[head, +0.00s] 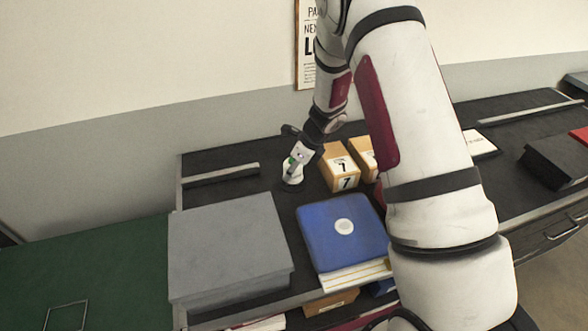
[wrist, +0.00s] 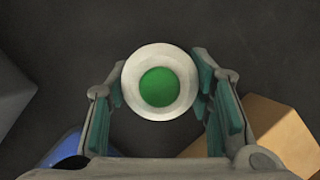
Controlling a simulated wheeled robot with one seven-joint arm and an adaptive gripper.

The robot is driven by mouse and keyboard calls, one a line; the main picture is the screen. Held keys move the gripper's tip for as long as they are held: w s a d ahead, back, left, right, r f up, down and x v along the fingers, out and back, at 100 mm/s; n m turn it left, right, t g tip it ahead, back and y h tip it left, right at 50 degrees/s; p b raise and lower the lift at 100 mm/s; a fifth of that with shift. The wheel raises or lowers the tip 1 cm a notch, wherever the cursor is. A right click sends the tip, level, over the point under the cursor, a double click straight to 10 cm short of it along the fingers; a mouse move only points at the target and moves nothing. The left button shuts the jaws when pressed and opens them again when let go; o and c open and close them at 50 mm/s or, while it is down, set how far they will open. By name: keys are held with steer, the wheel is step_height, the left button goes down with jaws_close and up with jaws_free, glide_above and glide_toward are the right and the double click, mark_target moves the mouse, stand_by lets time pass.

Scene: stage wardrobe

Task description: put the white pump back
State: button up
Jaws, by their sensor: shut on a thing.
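The white pump (wrist: 133,76) shows from above in the wrist view as a white round body with a green centre. My gripper (wrist: 161,92) is shut on it, with a teal-padded finger on each side. In the head view the white pump (head: 292,180) is small, under my gripper (head: 298,159), which hides part of it. It looks upright, at or just above the black shelf top (head: 226,160); I cannot tell whether it touches.
A wooden box marked 7 (head: 341,169) stands close on the right. A grey box (head: 228,243) and a blue binder (head: 341,240) lie in front. A raised strip (head: 221,175) is to the left. The shelf top left of the pump is mostly clear.

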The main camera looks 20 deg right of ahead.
steer(key=shift+f, duration=0.25)
steer(key=shift+f, duration=0.1)
steer(key=o, duration=1.6)
steer(key=shift+f, duration=0.1)
